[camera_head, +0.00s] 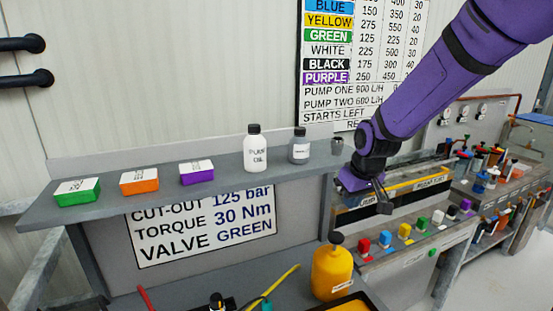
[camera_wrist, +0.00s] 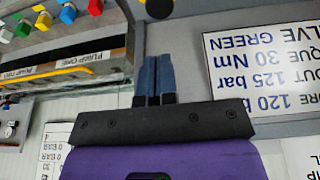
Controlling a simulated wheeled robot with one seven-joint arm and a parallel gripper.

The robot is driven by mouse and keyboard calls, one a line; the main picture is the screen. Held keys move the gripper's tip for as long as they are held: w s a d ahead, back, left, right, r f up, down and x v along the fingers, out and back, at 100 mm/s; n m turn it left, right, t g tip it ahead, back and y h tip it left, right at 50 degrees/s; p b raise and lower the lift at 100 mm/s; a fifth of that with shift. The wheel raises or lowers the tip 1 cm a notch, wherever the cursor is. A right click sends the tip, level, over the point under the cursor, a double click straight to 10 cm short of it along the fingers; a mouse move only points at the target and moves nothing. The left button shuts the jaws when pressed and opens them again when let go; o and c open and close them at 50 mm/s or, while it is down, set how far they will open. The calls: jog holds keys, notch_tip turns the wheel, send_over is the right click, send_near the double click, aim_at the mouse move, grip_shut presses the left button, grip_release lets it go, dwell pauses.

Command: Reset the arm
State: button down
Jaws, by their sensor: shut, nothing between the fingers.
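My purple arm (camera_head: 430,75) reaches in from the upper right in the head view. My gripper (camera_head: 384,205) hangs in front of the right end of the grey shelf, pointing down. In the wrist view my gripper (camera_wrist: 153,62) shows two blue-grey fingers side by side, closed together with nothing between them. No object is held.
The shelf (camera_head: 110,208) carries green (camera_head: 77,191), orange (camera_head: 139,180) and purple (camera_head: 196,172) boxes, a white bottle (camera_head: 256,152) and a grey bottle (camera_head: 299,148). A yellow container (camera_head: 331,270) stands below. Pump benches with coloured knobs (camera_head: 404,231) lie right.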

jog(key=s+d+r+m, duration=0.1)
jog(key=s+d+r, duration=0.1)
jog(key=s+r, duration=0.3)
jog(key=s+d+r+m+t, duration=0.1)
jog(key=s+r, duration=0.4)
jog(key=s, duration=0.7)
jog(key=s+d+r+m+t+h, duration=0.1)
jog(key=s+d+r, duration=0.2)
jog(key=s, duration=0.6)
notch_tip(320, 180, up, 3)
jog(key=shift+s+d+f, duration=0.2)
jog(key=shift+s+d, duration=0.1)
jog(key=shift+d, duration=0.05)
